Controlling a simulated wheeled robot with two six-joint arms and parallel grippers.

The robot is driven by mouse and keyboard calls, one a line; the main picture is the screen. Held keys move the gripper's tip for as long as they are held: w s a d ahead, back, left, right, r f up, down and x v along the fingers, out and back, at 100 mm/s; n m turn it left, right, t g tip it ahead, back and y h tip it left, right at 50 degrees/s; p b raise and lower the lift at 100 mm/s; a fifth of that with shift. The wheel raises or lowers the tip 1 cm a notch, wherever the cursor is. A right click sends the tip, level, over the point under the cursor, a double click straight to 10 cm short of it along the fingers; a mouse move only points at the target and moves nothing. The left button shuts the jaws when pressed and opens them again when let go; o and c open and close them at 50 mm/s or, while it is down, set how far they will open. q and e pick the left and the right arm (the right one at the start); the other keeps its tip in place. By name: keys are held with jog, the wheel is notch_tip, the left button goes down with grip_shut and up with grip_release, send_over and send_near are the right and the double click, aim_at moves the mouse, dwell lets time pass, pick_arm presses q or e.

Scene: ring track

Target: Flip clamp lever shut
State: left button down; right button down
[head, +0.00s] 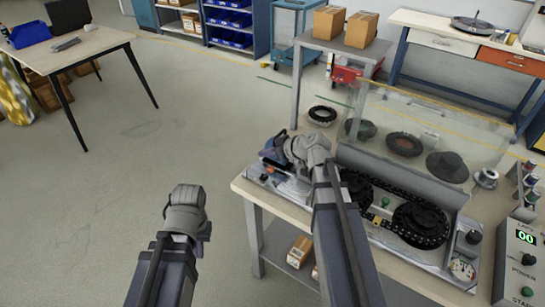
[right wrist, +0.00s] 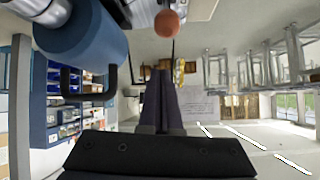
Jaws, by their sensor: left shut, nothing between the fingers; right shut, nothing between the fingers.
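My right gripper (head: 277,158) is over the left end of the bench, at a metal fixture (head: 283,183) that it partly covers. In the right wrist view its dark fingers (right wrist: 164,80) are shut and empty. An orange-red ball knob (right wrist: 167,22) shows beyond the fingertips, apart from them in the picture. A big blue cylinder (right wrist: 88,42) with a dark handle-like loop is beside it. I cannot tell the clamp lever's full shape or angle. My left gripper (head: 204,230) is shut and empty over the floor, left of the bench.
A control box (head: 520,262) reads 00 at the right. The floor (head: 130,200) at left is clear.

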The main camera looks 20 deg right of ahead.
jog(key=p+v, duration=0.4)
jog(key=v, duration=0.6)
jog(key=shift+s+d+f, duration=0.2)
jog(key=shift+f, duration=0.15)
jog(key=s+a+f+g+h, duration=0.3)
jog(key=s+a+f+g, duration=0.1)
jog(key=s+a, duration=0.4)
jog(key=s+a+f+m+g+h, duration=0.1)
jog(key=s+a+f+g+h, duration=0.3)
jog(key=s+a, duration=0.3)
jog(key=shift+s+a+f+g, duration=0.4)
jog(key=shift+a+g, duration=0.3)
jog(key=shift+a, duration=1.55)
